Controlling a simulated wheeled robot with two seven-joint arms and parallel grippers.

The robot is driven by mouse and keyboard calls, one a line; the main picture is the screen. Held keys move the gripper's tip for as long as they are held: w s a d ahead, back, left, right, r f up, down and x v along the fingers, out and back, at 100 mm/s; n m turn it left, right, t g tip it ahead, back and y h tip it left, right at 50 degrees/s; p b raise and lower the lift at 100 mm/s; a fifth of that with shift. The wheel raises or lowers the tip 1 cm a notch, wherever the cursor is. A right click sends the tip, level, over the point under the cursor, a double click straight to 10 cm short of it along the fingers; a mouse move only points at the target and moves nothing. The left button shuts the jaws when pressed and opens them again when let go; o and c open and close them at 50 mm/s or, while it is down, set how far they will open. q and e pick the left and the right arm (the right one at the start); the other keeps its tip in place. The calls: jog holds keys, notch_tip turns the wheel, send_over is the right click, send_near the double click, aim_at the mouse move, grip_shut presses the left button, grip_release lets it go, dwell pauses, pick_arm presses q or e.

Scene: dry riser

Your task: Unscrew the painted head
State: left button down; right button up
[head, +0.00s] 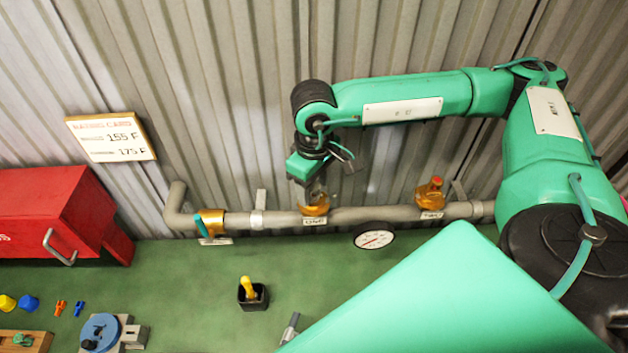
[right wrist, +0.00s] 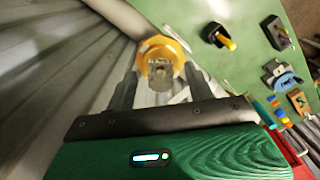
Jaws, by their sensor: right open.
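A grey pipe (head: 375,214) along the corrugated wall carries two brass fittings. The right one (head: 430,196) has a small red-orange head (head: 436,182) on top. My right gripper (head: 316,190) is over the left brass fitting (head: 315,208), apart from the red-topped one. In the right wrist view, its open fingers stand on either side of the left fitting (right wrist: 160,50), whose middle looks greyish, not red. I cannot tell whether the fingers touch it. My left gripper is not in view.
A teal-handled brass valve (head: 211,221) is at the pipe's left. A round gauge (head: 374,237) sits below the pipe. A black cup with a yellow-handled tool (head: 252,293), a blue round part in a fixture (head: 100,333) and a red box (head: 50,215) stand on the green surface.

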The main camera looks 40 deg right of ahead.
jog(key=c, duration=1.2)
jog(key=shift+o, duration=0.2)
jog(key=n+b, duration=0.5)
jog(key=shift+f, duration=0.25)
jog(key=shift+r+b, duration=0.1)
jog(key=shift+b, duration=0.35)
jog(key=shift+r+n, duration=0.2)
jog(key=shift+n, duration=0.2)
jog(key=o, duration=1.1)
jog(key=shift+c, duration=0.2)
